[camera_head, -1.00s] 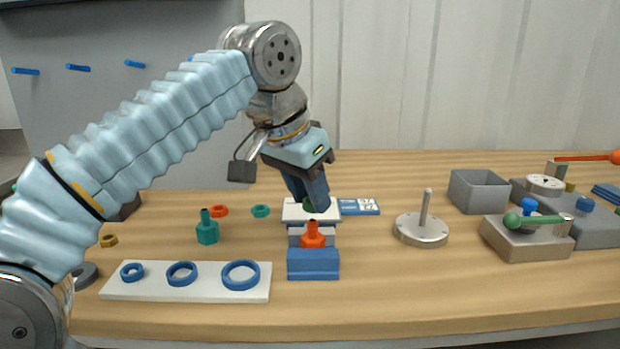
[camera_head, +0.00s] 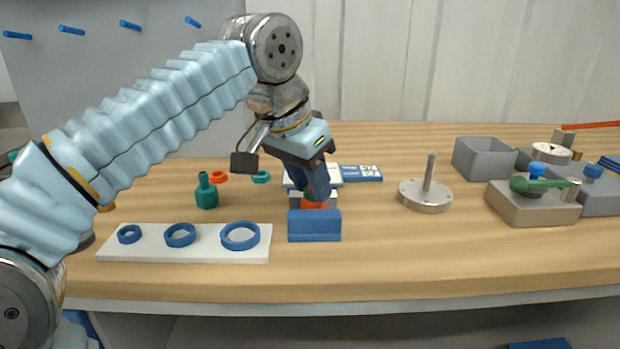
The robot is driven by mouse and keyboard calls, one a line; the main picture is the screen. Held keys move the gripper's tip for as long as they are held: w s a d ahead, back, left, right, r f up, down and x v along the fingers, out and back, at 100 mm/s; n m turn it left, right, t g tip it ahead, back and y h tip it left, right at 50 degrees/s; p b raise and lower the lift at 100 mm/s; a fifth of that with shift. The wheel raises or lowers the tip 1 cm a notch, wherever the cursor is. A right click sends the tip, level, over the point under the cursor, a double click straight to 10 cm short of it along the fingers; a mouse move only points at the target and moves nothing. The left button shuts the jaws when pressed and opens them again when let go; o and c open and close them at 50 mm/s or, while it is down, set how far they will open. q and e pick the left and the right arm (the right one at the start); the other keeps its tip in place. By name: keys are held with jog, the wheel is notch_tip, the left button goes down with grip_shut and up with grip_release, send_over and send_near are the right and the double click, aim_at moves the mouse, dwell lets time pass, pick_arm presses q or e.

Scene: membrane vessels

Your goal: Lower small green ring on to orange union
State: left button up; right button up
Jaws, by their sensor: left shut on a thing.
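My left gripper (camera_head: 318,194) points down right over the union and is shut on the small green ring (camera_head: 308,196). Only a sliver of the ring shows beside the fingers, at the top of the union. Whether the ring is around the union or just above it I cannot tell. My right gripper is not in view.
A teal union (camera_head: 207,192), an orange ring (camera_head: 218,177) and a teal ring (camera_head: 261,177) lie left of the holder. A white board (camera_head: 200,255) with blue rings lies in front left. A metal post stand (camera_head: 425,196) and a grey bin (camera_head: 484,158) are to the right.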

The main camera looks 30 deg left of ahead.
pick_arm(q)
jog(key=o, duration=1.1)
jog(key=shift+c, duration=0.2)
jog(key=p+v, duration=0.3)
jog(key=v, duration=1.1)
jog(key=shift+s+f, duration=0.1)
jog(key=shift+f, duration=0.05)
